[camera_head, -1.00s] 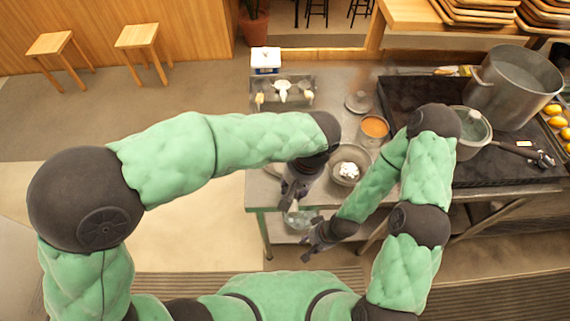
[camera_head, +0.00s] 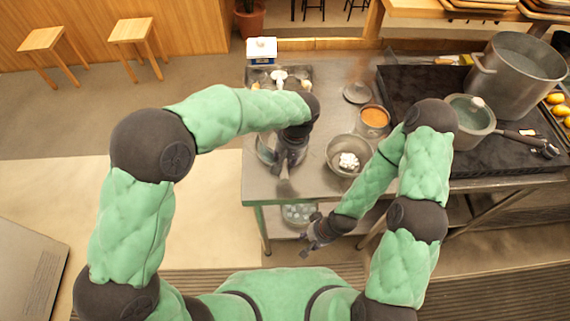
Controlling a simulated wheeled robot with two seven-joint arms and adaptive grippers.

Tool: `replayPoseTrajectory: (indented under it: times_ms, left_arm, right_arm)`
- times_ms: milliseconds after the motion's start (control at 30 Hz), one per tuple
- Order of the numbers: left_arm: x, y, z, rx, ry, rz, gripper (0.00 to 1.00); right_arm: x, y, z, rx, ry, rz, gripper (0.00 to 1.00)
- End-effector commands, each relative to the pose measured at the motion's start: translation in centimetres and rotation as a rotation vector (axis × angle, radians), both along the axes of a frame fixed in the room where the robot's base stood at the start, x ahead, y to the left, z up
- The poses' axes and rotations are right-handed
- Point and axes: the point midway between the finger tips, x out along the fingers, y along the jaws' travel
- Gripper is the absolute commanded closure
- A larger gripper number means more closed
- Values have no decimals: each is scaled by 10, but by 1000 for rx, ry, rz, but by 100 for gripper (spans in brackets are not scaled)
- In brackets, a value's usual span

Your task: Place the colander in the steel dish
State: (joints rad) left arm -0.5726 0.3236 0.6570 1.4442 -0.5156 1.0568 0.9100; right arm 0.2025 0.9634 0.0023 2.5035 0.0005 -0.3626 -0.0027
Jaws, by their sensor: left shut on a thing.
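My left gripper (camera_head: 288,162) points down over the left part of the steel table. It is shut on a thin grey handle-like piece (camera_head: 285,187) that sticks out toward the table's front edge. A round metallic rim (camera_head: 266,150) shows just left of the gripper, mostly hidden by the arm. I cannot tell whether it is the colander's basket or the steel dish. A round steel bowl (camera_head: 334,150) with a white lump in it stands to the right, apart from the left gripper. My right gripper (camera_head: 311,242) hangs low before the table's front edge, holding nothing visible; its fingers are too small to judge.
A cup of orange-brown sauce (camera_head: 373,120) and a small lid (camera_head: 357,92) stand behind the bowl. A pan (camera_head: 470,120) and a large pot (camera_head: 512,80) stand on the dark stove at right. A topping tray (camera_head: 304,73) is at the back left. Glassy items (camera_head: 299,214) show on the lower shelf.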

Motion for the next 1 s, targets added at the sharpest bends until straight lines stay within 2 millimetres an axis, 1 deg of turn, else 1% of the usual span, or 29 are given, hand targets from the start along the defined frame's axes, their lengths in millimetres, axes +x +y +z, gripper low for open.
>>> replayPoseTrajectory:
  times_ms: [33, 100, 367, 500, 533, 567, 600, 900, 1000]
  left_arm:
    - [0, 0, -11, 2, 2, 0, 100]
    - [0, 0, -17, 0, 0, 1, 100]
    - [0, 0, -16, 0, -2, 1, 100]
    - [0, 0, -20, 0, -1, 1, 100]
    - [0, 0, -21, 0, 0, 1, 66]
    - [0, 0, -20, 0, 0, 1, 58]
    - [0, 0, -20, 0, 0, 1, 46]
    - [0, 0, -20, 0, 0, 1, 45]
    - [0, 0, -17, 0, 0, 1, 45]
  right_arm:
    - [0, 0, -6, 0, 0, 0, 60]
    - [0, 0, -8, 0, 1, 0, 60]
    - [0, 0, -7, 0, 0, 0, 60]
    - [0, 0, -10, 0, 0, 0, 60]
    - [0, 0, -10, 0, 0, 0, 60]
    - [0, 0, -9, 0, 0, 0, 60]
    - [0, 0, -9, 0, 0, 0, 60]
    - [0, 0, -9, 0, 0, 0, 60]
    - [0, 0, -7, 0, 0, 0, 60]
